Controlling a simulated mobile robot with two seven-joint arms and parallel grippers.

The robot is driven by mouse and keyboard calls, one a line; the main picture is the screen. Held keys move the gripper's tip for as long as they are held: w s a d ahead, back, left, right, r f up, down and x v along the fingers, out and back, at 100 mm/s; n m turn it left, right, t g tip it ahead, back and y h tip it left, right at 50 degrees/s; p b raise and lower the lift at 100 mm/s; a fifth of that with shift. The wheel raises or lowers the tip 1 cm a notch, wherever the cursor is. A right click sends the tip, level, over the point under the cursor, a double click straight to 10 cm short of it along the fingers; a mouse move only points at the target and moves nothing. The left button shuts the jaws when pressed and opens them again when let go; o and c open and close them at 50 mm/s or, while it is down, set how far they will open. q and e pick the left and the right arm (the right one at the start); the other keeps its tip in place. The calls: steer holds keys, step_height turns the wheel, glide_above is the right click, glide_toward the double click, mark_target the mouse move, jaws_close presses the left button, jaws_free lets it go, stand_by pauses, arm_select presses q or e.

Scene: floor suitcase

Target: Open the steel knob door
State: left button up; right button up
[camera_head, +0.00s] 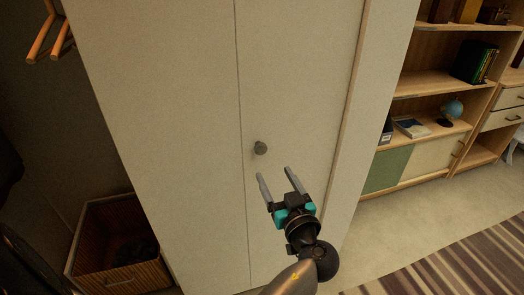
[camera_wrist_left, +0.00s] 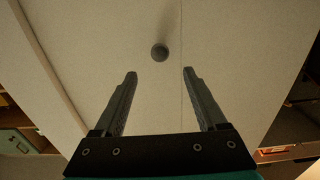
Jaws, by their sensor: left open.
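The steel knob (camera_head: 261,148) is a small round grey knob on a pale cabinet door (camera_head: 295,75), just right of the vertical seam between two door panels. My left gripper (camera_head: 276,173) is open and empty, a little below the knob in the head view. In the left wrist view the knob (camera_wrist_left: 160,52) lies beyond the open fingertips (camera_wrist_left: 160,72), roughly centred between them and not touched. The door is shut flush with its neighbour panel (camera_head: 170,110). My right gripper is not in view.
A wooden shelf unit (camera_head: 432,88) with books and a small globe (camera_head: 452,109) stands to the right. A wooden crate (camera_head: 115,245) sits on the floor at the lower left. A striped rug (camera_head: 450,265) lies at the lower right, with bare floor between it and the cabinet.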

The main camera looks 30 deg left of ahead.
mark_target(262, 151)
arm_select(q)
steer(key=x, duration=0.9)
steer(key=shift+w+a, duration=0.2)
steer(key=shift+a, duration=0.05)
steer(key=shift+w+a, duration=0.3)
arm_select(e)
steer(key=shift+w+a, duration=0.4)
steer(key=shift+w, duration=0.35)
arm_select(q)
steer(key=c, duration=0.6)
jaws_close()
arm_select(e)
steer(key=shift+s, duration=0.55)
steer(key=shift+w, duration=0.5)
